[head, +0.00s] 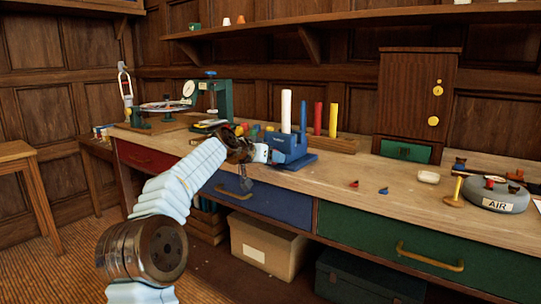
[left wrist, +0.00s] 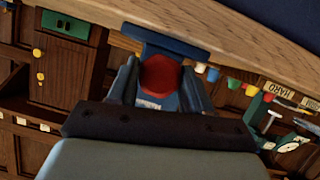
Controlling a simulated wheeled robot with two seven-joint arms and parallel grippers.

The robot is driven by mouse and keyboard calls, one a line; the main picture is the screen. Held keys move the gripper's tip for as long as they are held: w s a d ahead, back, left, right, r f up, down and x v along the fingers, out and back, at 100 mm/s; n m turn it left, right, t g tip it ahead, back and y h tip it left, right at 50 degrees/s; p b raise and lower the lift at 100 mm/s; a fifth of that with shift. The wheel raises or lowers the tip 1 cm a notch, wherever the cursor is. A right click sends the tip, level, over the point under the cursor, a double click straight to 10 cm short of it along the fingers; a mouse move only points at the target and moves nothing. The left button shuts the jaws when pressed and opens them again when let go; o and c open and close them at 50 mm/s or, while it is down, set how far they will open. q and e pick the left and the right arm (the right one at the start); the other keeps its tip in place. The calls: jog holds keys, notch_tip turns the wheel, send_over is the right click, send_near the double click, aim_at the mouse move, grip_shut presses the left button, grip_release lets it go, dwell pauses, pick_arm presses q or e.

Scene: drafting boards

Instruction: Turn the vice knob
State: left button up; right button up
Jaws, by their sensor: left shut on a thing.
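My left gripper (head: 266,153) reaches the vice's front left side. In the left wrist view, the round red knob (left wrist: 160,76) sits between the two fingers, which are shut on it. The blue vice body (left wrist: 163,45) shows just beyond the knob. In the head view the knob is mostly hidden by the gripper. My right gripper is in neither view.
The bench top (head: 335,182) is clear just right of the vice, apart from small red and blue pieces. A green press (head: 219,100) stands behind to the left. Red and yellow rods (head: 333,120) stand behind to the right. A blue drawer (head: 262,200) is below.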

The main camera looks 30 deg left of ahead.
pick_arm(q)
jog(key=shift+a+f+n+t+h+b, duration=0.1)
jog(key=shift+n+t+h+b, duration=0.25)
jog(key=shift+n+h, duration=1.1)
jog(key=shift+f+n+t+h+b, duration=0.15)
jog(key=shift+n+t+h+b, duration=0.35)
jog(key=shift+n, duration=1.8)
jog(key=shift+a+f+n+t+h+b, duration=0.1)
jog(key=shift+n+t+h+b, duration=0.15)
jog(key=shift+n+h, duration=1.2)
jog(key=shift+n+y, duration=0.3)
jog(key=shift+n, duration=0.2)
jog(key=shift+d, duration=0.1)
jog(key=o, duration=1)
jog(key=shift+r, duration=0.1)
jog(key=shift+o, duration=0.2)
